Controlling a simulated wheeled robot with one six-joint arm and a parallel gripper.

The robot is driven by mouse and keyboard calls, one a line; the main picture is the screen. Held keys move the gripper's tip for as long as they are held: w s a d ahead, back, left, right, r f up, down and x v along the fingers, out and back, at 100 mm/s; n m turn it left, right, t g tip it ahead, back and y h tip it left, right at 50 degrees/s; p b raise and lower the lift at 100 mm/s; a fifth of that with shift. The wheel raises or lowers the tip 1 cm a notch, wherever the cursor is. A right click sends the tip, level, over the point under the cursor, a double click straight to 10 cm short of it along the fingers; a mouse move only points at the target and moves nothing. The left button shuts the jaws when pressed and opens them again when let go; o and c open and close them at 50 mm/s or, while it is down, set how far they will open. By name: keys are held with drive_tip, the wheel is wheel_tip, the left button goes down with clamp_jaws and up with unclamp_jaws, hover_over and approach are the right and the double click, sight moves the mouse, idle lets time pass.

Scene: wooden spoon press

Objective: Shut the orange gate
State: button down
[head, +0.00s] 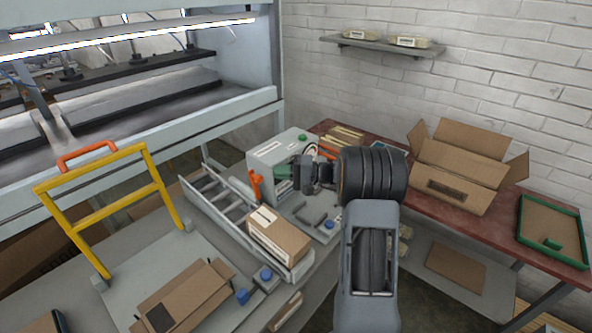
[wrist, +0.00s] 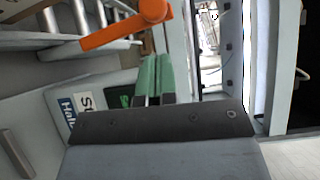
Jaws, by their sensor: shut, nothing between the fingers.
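The orange gate (head: 255,186) is a small orange bar at the side of the roller conveyor (head: 213,190), left of the grey machine box. In the wrist view the orange gate (wrist: 125,27) is a bar with a round pivot end at its right, reaching left in front of the rollers. My gripper (head: 283,178) is in front of the grey box, just right of the gate. In the wrist view its green-padded fingers (wrist: 152,78) are together and empty, close below the pivot end. I cannot tell whether they touch it.
A cardboard box (head: 278,236) sits at the conveyor's near end. A yellow frame with an orange handle (head: 86,157) stands at left by the press. The grey machine box (head: 275,155) is behind my gripper. An open carton (head: 463,165) and green tray (head: 553,230) are on the red bench.

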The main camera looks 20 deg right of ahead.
sight(256, 176)
drive_tip(key=shift+s+a, duration=0.3)
drive_tip(key=shift+a, duration=0.5)
drive_tip(key=shift+s+a, duration=0.25)
drive_tip(key=shift+a, duration=0.5)
drive_tip(key=shift+d, duration=0.1)
